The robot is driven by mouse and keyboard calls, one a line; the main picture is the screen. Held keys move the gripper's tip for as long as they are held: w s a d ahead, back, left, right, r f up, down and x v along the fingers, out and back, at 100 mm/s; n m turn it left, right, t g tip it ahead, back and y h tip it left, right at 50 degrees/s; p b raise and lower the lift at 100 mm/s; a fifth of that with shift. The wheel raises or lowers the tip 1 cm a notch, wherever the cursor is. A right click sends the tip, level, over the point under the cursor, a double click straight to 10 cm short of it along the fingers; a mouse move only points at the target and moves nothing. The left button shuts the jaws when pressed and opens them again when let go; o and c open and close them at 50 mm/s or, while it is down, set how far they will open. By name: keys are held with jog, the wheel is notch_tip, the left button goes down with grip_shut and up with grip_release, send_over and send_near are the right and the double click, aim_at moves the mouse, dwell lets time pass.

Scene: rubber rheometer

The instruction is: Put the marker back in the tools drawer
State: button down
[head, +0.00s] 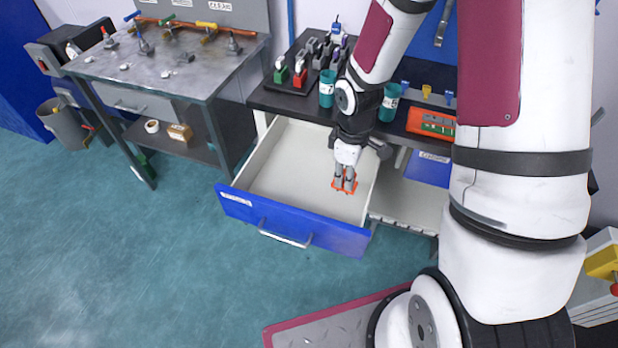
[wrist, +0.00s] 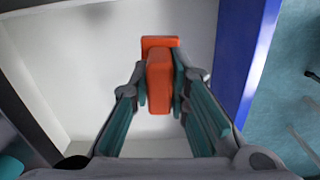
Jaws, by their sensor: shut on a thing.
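The open drawer (head: 278,228) has a blue front with a handle and a light, bare inside. In the wrist view its blue front panel (wrist: 241,60) stands to the right of the white drawer floor (wrist: 100,55). My gripper (head: 345,180) is over the right part of the drawer, pointing down. In the wrist view my gripper (wrist: 160,90) is shut on an orange-red marker (wrist: 159,82), with a finger on each side of it. Only the marker's orange ends show below the fingers in the head view. I cannot tell whether the marker touches the drawer floor.
A dark bench top (head: 277,101) with a rack of coloured tools and teal cups (head: 327,88) lies behind the drawer. A metal worktable (head: 165,70) stands at left. An orange tray (head: 432,124) is right of my forearm.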

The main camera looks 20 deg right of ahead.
aim_at(347, 192)
jog(key=shift+n, duration=0.5)
jog(key=f+b, duration=0.1)
jog(key=f, duration=0.1)
jog(key=s+f+b, duration=0.1)
jog(key=f+b, duration=0.1)
jog(key=f, duration=0.1)
jog(key=shift+s+d+f, duration=0.1)
jog(key=shift+d+f, duration=0.05)
jog(key=shift+f, duration=0.1)
jog(key=w+a, duration=0.1)
jog(key=w, duration=0.4)
jog(key=w+a+f, duration=0.1)
jog(key=w, duration=0.4)
jog(key=w+a, duration=0.1)
jog(key=w, duration=0.4)
jog(key=shift+w+a+f, duration=0.15)
jog(key=shift+w+f, duration=0.05)
jog(key=shift+f, duration=1.9)
jog(key=shift+f+b, duration=0.1)
jog(key=shift+b, duration=0.2)
jog(key=c, duration=1.5)
grip_release()
jog(key=shift+c, duration=0.2)
